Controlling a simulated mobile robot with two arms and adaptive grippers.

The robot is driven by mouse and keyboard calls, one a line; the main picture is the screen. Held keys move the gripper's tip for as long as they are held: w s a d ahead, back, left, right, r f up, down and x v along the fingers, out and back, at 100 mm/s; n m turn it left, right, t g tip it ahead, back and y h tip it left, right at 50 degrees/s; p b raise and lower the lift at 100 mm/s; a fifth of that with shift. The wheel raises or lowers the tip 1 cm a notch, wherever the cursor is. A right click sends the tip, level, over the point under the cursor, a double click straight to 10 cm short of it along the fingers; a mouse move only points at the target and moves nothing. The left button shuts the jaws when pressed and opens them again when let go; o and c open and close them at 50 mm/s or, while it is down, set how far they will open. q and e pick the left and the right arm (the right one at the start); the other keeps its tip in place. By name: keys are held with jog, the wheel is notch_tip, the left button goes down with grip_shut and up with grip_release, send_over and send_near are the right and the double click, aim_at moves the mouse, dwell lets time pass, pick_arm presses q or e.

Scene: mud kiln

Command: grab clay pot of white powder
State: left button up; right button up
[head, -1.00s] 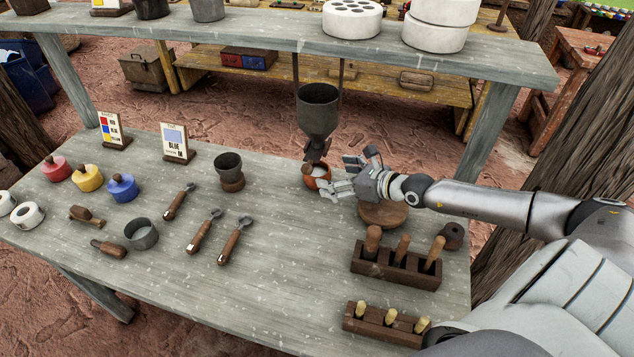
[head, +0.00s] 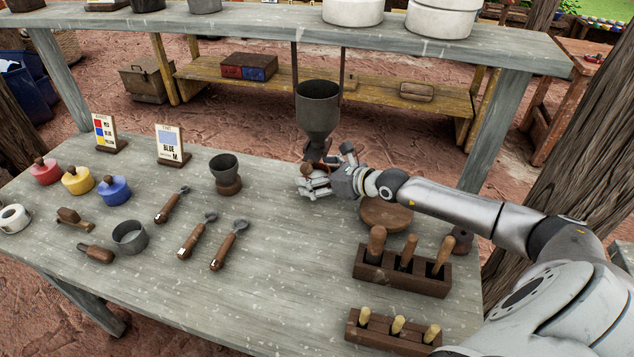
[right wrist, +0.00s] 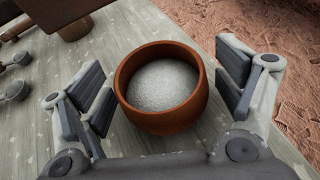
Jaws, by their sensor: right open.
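The brown clay pot (right wrist: 170,123) stands on the workbench and holds white powder (right wrist: 160,85), as the right wrist view shows. My right gripper (head: 314,184) is open, with one finger on each side of the pot in the right wrist view (right wrist: 163,82). Gaps show between the fingers and the pot wall. In the head view the gripper hides most of the pot, beneath the dark funnel (head: 317,106). My left gripper is not in view.
A round wooden disc (head: 388,214) lies beside my right wrist. Wooden tool holders (head: 400,275) stand at the front right. A small dark cup (head: 224,166), scoops (head: 198,236) and coloured lidded pots (head: 114,190) are to the left. The front middle of the bench (head: 275,290) is clear.

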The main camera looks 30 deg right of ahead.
jog(key=shift+c, duration=0.4)
jog(key=c, duration=1.2)
jog(key=shift+c, duration=0.6)
jog(key=shift+d+r, duration=0.1)
